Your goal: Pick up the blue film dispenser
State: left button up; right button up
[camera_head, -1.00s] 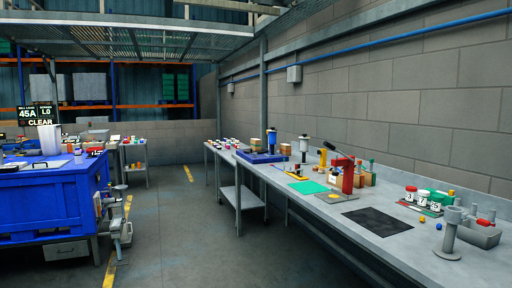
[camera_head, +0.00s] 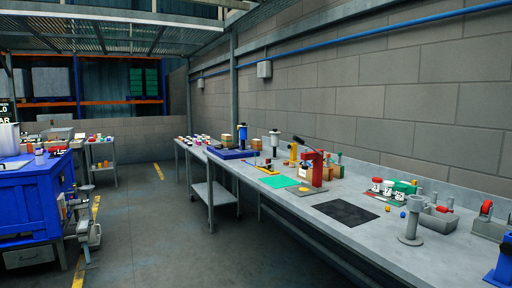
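A blue object with a dark top (camera_head: 503,266) stands on the long bench at the lower right corner, cut off by the picture edge; it may be the blue film dispenser, but too little shows to be sure. A blue upright cylinder (camera_head: 242,136) stands farther back by a flat blue tray (camera_head: 227,154). Neither of my grippers is in view.
The long grey bench (camera_head: 300,212) runs along the block wall. It holds a red press (camera_head: 318,170), a black mat (camera_head: 345,213), a grey post stand (camera_head: 412,222) and a grey holder with a red wheel (camera_head: 487,213). A blue crate (camera_head: 30,205) stands left; the floor aisle between is clear.

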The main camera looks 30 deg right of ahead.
aim_at(242, 129)
jog(key=i+l+z, duration=0.25)
jog(key=i, duration=0.3)
jog(key=i+z, duration=0.35)
jog(key=i, duration=1.8)
